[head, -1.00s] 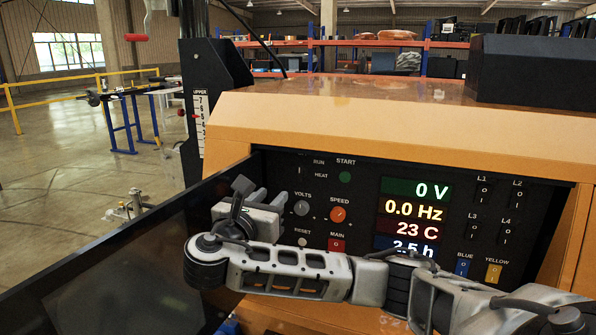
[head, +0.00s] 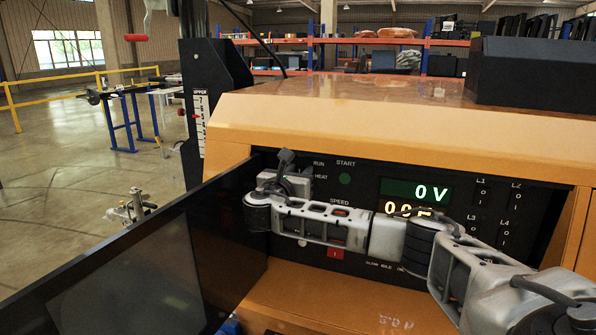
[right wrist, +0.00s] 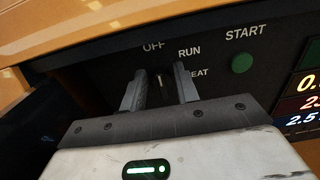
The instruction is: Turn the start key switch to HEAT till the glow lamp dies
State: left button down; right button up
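The start key switch (right wrist: 159,82) shows in the right wrist view as a small dark knob with a pale upright mark, under the OFF and RUN labels. My right gripper (right wrist: 160,86) is open, with one finger on each side of the switch; I cannot tell if either touches it. In the head view my right gripper (head: 306,182) is at the panel's upper left and hides the switch. The HEAT label is partly covered by a finger in the wrist view. The word GLOW shows low on the panel, but no lit glow lamp is visible. My left gripper is out of view.
The green START button (head: 345,178) is right of the switch. My right arm crosses the black panel (head: 460,188) and covers several knobs and part of the displays. The voltage display (head: 416,191) reads 0 V. A dark open door (head: 150,265) stands at left.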

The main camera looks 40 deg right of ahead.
jog(key=shift+d, duration=0.1)
jog(key=c, duration=0.7)
jog(key=shift+o, duration=0.2)
